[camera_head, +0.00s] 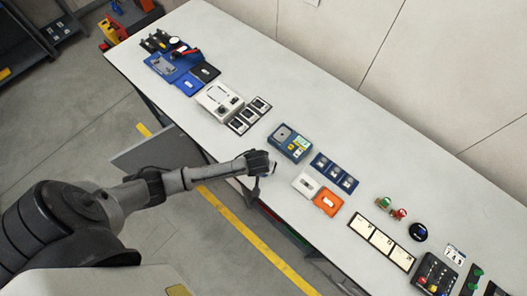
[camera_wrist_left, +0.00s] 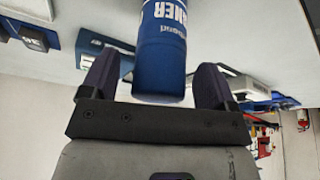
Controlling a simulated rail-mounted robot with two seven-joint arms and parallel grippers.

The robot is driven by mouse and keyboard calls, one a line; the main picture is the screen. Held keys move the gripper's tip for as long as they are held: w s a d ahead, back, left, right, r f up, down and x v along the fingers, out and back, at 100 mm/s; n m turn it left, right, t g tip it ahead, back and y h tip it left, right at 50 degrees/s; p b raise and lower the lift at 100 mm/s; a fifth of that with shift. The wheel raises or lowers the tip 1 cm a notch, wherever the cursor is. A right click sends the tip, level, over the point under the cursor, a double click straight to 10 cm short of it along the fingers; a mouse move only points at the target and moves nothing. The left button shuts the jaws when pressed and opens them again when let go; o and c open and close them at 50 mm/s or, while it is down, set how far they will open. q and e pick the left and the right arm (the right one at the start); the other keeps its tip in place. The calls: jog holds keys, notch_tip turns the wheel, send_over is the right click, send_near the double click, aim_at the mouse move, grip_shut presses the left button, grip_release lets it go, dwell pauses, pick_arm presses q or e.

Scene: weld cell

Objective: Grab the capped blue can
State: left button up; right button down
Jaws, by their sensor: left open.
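The blue can (camera_wrist_left: 163,50) fills the upper middle of the left wrist view, with a white band of upside-down lettering. One end runs out at the top edge, and I see no cap. My left gripper (camera_wrist_left: 153,82) is open, with one dark finger on each side of the can and gaps showing between them. In the head view my left gripper (camera_head: 270,166) is over the table's near edge. I cannot make out the can there; the gripper may hide it. My right gripper is not in view.
The long white table (camera_head: 345,135) runs diagonally. Button parts (camera_head: 392,206) lie further right. The table's far side is clear.

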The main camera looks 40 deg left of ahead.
pick_arm(q)
jog(key=shift+w+a+f, duration=0.1)
jog(key=shift+w+f, duration=0.15)
jog(key=shift+f, duration=0.4)
jog(key=shift+c, duration=0.5)
jog(key=c, duration=1.1)
jog(key=shift+o, duration=0.2)
jog(key=shift+r, duration=0.1)
